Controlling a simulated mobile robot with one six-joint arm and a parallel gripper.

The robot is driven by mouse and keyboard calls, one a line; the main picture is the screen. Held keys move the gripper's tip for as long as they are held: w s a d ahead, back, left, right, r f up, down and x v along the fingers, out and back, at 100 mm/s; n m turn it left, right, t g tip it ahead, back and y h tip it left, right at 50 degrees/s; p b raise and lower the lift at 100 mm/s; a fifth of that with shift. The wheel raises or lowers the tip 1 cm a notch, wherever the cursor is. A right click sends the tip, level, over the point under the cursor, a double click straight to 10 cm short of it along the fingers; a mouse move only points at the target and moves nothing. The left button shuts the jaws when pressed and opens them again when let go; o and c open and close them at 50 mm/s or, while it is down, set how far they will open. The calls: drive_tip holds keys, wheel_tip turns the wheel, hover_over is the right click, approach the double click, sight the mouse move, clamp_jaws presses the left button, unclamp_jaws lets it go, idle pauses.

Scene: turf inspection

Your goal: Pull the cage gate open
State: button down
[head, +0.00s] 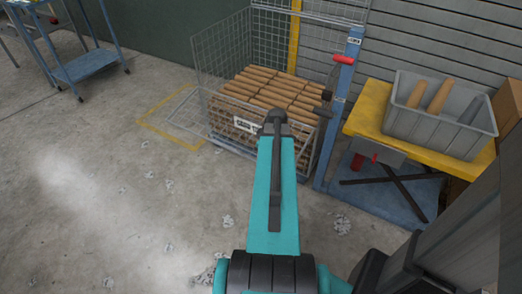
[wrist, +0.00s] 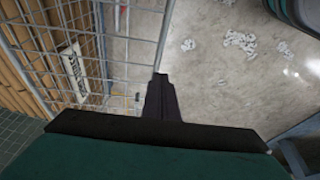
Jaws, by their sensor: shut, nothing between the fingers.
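The wire cage (head: 222,60) stands beyond my arm in the head view, filled with rows of brown rolls (head: 270,92) and bearing a white label (head: 247,124) low on its front. In the wrist view, wire mesh fills the upper left, and a mesh panel's edge bar (wrist: 164,40) comes down close to my gripper (wrist: 160,82). Which panel is the gate, and whether it stands open, I cannot tell. My gripper is shut and empty; I cannot tell if it touches the bar. My arm hides part of the cage front in the head view.
A blue post (head: 338,110) with a red handle (head: 342,59) stands right of the cage. Beside it is a yellow-topped lift table (head: 365,115) with a grey crate (head: 440,125). A blue trolley (head: 85,65) is far left. Floor left of my arm is mostly clear.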

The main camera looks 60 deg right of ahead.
drive_tip(key=shift+a+f+b, duration=0.1)
drive_tip(key=shift+f+b, duration=0.2)
drive_tip(key=shift+f, duration=0.8)
drive_tip(key=shift+r, duration=0.1)
drive_tip(key=s+a+r+p, duration=0.2)
drive_tip(key=a+r+p, duration=0.2)
drive_tip(key=r+p, duration=0.6)
drive_tip(key=shift+s+a+r, duration=0.2)
drive_tip(key=shift+s+r, duration=0.1)
drive_tip(key=p, duration=0.3)
drive_tip(key=a+r+p, duration=0.1)
drive_tip(key=p, duration=0.2)
drive_tip(key=shift+s+r, duration=0.2)
drive_tip(key=shift+s, duration=0.15)
idle(0.9)
